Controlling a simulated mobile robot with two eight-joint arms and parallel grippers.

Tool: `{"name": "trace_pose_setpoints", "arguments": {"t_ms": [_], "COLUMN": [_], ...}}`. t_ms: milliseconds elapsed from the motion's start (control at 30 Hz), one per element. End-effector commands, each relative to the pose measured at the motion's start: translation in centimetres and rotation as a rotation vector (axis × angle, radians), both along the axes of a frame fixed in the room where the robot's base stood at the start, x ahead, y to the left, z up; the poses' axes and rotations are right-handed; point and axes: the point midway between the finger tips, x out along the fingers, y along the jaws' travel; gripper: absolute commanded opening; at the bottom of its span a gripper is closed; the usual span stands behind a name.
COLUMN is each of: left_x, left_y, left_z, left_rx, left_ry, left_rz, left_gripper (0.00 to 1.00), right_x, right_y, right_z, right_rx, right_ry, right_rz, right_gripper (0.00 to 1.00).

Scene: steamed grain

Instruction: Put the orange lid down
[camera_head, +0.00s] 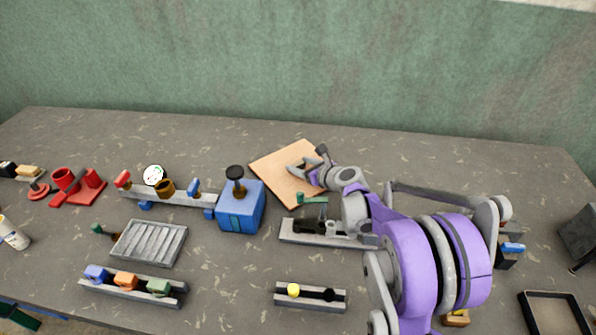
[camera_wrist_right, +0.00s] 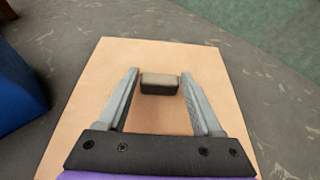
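No plainly orange lid shows on its own. In the right wrist view, a small block-like piece with a beige top and dark front (camera_wrist_right: 160,84) sits between my right fingertips, over the tan board; I cannot tell if it is the lid. My right gripper (camera_head: 312,167) is over the tan board (camera_head: 275,165), fingers apart. In the right wrist view, the gripper (camera_wrist_right: 160,80) has its tips close to both sides of the piece; whether they press on it is unclear. An orange block (camera_head: 126,281) sits in a grey holder at the front left. My left gripper is out of view.
A blue box with a black knob (camera_head: 240,207) stands left of the board. A black-rimmed tray (camera_head: 553,295) is front right. The table's back strip is clear.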

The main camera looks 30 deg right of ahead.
Motion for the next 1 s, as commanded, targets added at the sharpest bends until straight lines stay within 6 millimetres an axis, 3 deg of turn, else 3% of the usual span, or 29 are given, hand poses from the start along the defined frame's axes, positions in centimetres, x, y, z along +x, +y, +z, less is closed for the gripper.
{"name": "trace_pose_setpoints", "arguments": {"t_ms": [33, 300, 367, 733, 1000], "left_x": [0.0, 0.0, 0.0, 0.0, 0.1], "left_y": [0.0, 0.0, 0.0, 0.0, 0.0], "left_z": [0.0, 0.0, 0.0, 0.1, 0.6], "left_rx": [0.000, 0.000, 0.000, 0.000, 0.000], "left_ry": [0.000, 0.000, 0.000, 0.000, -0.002], "left_rz": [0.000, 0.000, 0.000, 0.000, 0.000], "left_gripper": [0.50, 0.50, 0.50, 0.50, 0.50], "right_x": [0.0, 0.0, 0.0, 0.0, 0.0], "right_y": [0.0, 0.0, 0.0, 0.0, 0.0], "right_z": [0.0, 0.0, 0.0, 0.6, 5.5], "right_rx": [0.000, 0.000, 0.000, 0.001, 0.000], "right_ry": [0.000, 0.000, 0.000, -0.001, -0.001], "right_rz": [0.000, 0.000, 0.000, 0.000, -0.001], "right_gripper": [0.56, 0.07, 0.00, 0.00, 0.00]}}
